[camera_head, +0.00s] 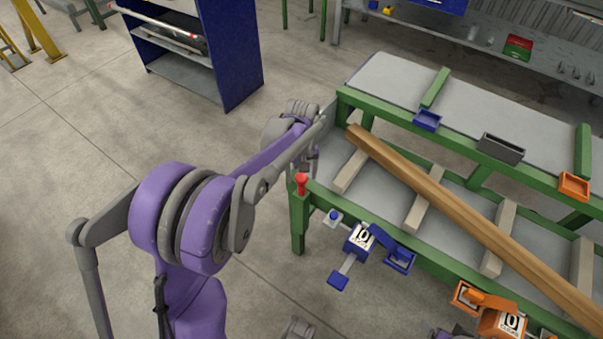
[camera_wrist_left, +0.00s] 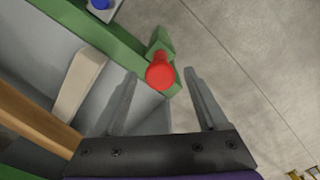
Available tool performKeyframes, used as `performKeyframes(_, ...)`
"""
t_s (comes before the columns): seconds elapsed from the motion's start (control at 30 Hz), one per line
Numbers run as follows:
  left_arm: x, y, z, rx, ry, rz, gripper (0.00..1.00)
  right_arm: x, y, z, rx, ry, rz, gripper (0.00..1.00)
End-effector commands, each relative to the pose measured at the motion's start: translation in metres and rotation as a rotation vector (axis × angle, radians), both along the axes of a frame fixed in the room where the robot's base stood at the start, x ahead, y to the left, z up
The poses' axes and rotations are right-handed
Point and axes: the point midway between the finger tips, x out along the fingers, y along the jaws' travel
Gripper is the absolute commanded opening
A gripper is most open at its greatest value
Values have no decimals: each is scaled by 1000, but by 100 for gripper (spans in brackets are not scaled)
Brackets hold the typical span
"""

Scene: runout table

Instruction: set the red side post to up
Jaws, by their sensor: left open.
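The red side post (camera_head: 302,184) is a short red knob at the left end corner of the green table frame. In the left wrist view the red post (camera_wrist_left: 160,72) shows its round top, with green frame around its base. My left gripper (camera_head: 313,155) is just above and beyond the post in the head view, partly hidden by my arm. In the wrist view my left gripper (camera_wrist_left: 161,82) is open, with one finger to each side of the post in the picture and a gap on both sides. I cannot tell its height over the post. My right gripper is not in view.
A long wooden beam (camera_head: 440,195) lies across pale bars on the runout table. A blue shelf cabinet (camera_head: 232,55) stands behind. The floor left of the table is clear.

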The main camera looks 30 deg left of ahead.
Motion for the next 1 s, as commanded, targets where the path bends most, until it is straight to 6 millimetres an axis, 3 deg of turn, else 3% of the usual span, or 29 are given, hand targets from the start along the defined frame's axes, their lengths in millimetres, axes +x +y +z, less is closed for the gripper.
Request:
performKeyframes(0.1, 0, 0, 0, 0, 0, 0, 76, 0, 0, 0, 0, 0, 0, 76)
performKeyframes(0.53, 0, 0, 0, 0, 0, 0, 0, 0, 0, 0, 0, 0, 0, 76)
performKeyframes(1.0, 0, 0, 1, 0, 0, 0, 0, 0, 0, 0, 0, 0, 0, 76)
